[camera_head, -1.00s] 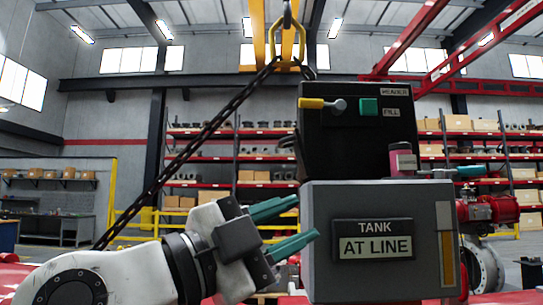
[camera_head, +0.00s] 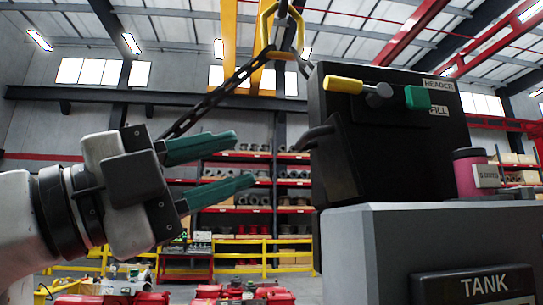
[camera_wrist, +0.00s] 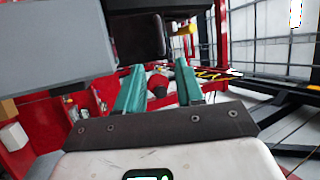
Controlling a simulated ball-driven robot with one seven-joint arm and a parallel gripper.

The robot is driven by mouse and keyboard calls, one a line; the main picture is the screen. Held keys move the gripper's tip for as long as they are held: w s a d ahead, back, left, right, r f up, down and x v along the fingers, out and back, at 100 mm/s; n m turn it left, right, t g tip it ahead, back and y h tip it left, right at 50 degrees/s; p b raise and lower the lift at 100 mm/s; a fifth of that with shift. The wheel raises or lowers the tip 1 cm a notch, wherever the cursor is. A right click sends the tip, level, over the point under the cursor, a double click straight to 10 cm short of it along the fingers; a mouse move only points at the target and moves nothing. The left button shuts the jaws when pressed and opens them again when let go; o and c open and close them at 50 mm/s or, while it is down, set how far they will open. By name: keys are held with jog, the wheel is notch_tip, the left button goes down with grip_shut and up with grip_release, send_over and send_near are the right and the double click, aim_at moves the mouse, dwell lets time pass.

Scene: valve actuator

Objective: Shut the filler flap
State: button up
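A black housing labelled HEADER FILL (camera_head: 405,140) stands on top of the grey tank box (camera_head: 400,235). A dark handle-like part (camera_head: 318,137) sticks out from its left side; I cannot tell for sure whether it belongs to the filler flap. In the wrist view the black housing (camera_wrist: 137,38) is beyond my fingertips, beside the grey box (camera_wrist: 50,45). My gripper (camera_head: 245,158) has two teal fingers, spread apart with nothing between them. It is left of the housing, apart from it, pointing right. Both fingers also show in the wrist view (camera_wrist: 160,66).
A yellow-handled lever (camera_head: 345,85) and a green block (camera_head: 417,97) are on the upper housing. A pink cylinder (camera_head: 468,175) stands on the right of the grey box. A dark chain (camera_head: 205,107) hangs from a yellow hook ring behind my gripper. Shelves (camera_head: 240,190) are far back.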

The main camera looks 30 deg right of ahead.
aim_at(300, 143)
jog(key=p+x, duration=0.1)
jog(key=x, duration=0.2)
jog(key=p+x, duration=0.1)
jog(key=x, duration=0.3)
jog(key=p+x, duration=0.1)
jog(key=x, duration=0.3)
jog(key=shift+w, duration=0.4)
jog(key=shift+c, duration=0.3)
grip_shut()
